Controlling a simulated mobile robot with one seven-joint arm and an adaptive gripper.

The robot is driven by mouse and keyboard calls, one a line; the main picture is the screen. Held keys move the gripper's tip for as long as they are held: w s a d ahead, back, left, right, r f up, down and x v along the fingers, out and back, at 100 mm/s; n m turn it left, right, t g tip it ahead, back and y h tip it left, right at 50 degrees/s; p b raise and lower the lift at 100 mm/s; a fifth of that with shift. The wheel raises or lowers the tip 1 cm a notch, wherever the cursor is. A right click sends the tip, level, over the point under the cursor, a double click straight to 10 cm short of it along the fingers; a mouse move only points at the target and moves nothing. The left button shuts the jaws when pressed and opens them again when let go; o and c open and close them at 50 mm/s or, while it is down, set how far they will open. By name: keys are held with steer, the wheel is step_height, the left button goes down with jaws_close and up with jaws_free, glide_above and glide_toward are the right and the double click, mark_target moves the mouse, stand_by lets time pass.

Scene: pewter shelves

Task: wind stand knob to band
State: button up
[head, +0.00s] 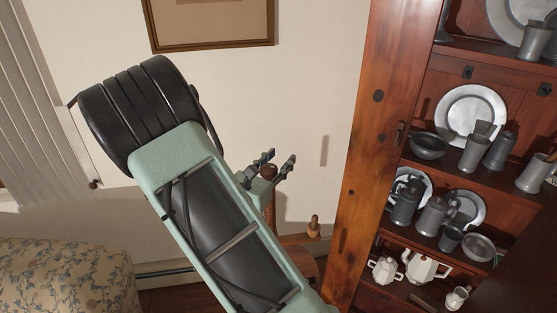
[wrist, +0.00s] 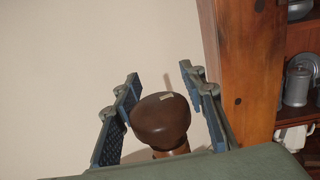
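The stand knob (wrist: 162,119) is a dark brown rounded knob with a small pale mark on top. In the wrist view it sits between the two fingers of my gripper (wrist: 160,115), with a visible gap on each side. My gripper is open around it. In the head view the knob (head: 268,171) shows as a small brown shape between the fingers of my gripper (head: 272,168). A wooden post below it is partly hidden by my arm. I cannot make out a band for certain.
A wooden cabinet (head: 378,110) with pewter plates, cups and jugs stands close on the right. A small wooden peg-like piece (head: 314,226) stands right of my gripper. A floral upholstered piece (head: 65,275) is at lower left. A plain wall (head: 300,70) lies behind.

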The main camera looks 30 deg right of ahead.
mark_target(263, 175)
steer(key=shift+c, duration=0.2)
jaws_close()
steer(key=shift+m+g, duration=0.3)
steer(key=shift+g, duration=0.1)
steer(key=shift+s+d+m+g+h, duration=0.15)
steer(key=shift+s+m+g+h, duration=0.1)
steer(key=shift+m+g+h, duration=0.2)
steer(key=shift+o, duration=0.2)
jaws_free()
steer(key=v, duration=1.1)
steer(key=shift+a, duration=0.25)
steer(key=shift+s+a, duration=0.2)
steer(key=shift+a, duration=0.05)
